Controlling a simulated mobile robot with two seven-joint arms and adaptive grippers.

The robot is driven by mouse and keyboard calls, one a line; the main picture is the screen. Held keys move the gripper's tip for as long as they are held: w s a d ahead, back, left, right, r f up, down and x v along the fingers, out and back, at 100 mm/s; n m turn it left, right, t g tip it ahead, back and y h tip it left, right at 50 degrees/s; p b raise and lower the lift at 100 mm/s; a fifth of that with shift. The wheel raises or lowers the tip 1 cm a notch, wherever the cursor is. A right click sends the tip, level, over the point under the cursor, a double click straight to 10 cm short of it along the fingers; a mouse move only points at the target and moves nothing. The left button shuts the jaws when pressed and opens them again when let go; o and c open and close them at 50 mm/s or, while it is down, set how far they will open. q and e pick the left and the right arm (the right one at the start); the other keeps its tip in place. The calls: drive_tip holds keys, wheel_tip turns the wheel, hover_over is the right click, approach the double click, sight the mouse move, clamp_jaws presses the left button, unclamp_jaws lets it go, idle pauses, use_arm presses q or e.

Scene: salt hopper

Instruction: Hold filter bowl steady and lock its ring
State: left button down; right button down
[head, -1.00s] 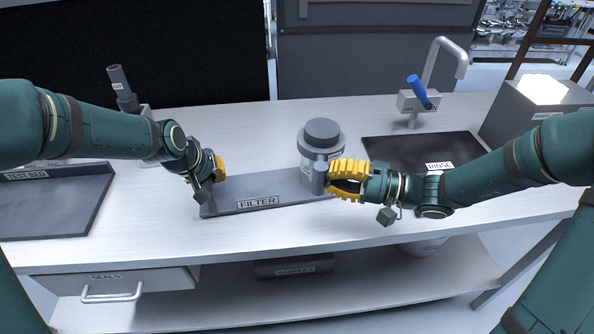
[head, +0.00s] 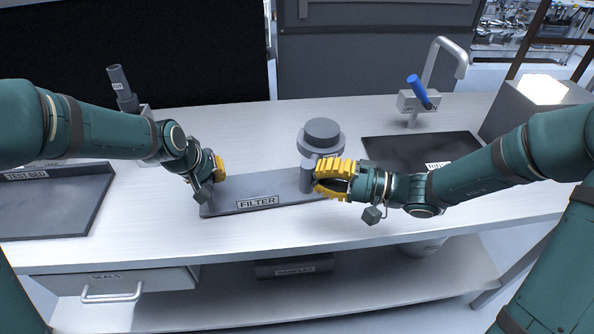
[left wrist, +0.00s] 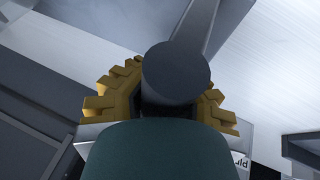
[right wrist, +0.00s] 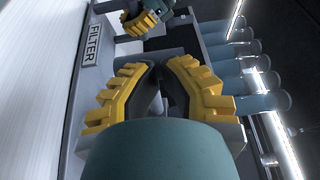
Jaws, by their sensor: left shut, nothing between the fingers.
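The filter bowl (head: 307,159) stands upright on the grey base plate marked FILTER (head: 279,191), under a grey ring and cap (head: 321,134). A grey upright post (head: 307,180) shows at its front. My right gripper (head: 320,178) is just in front of the bowl, beside this post; its fingertips (right wrist: 163,68) come together in the right wrist view with nothing seen between them. My left gripper (head: 220,168) is shut and empty at the plate's left end. In the left wrist view a dark round-faced piece (left wrist: 176,76) covers its fingertips; I cannot tell what it is.
A dark basin (head: 400,150) with a tap (head: 432,72) lies to the right. A TEST BED tray (head: 60,208) is at the left. A SEALS drawer (head: 112,284) is below the bench. The bench front is clear.

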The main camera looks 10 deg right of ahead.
drive_tip(key=shift+x, duration=1.25)
drive_tip(key=shift+w+a, duration=0.75)
drive_tip(key=shift+a, duration=0.35)
drive_tip(key=shift+s+d, duration=1)
drive_tip(key=shift+s, duration=0.05)
use_arm(q)
drive_tip(key=c, duration=1.1)
unclamp_jaws()
drive_tip(key=shift+o, duration=0.2)
drive_tip(key=shift+r, duration=0.1)
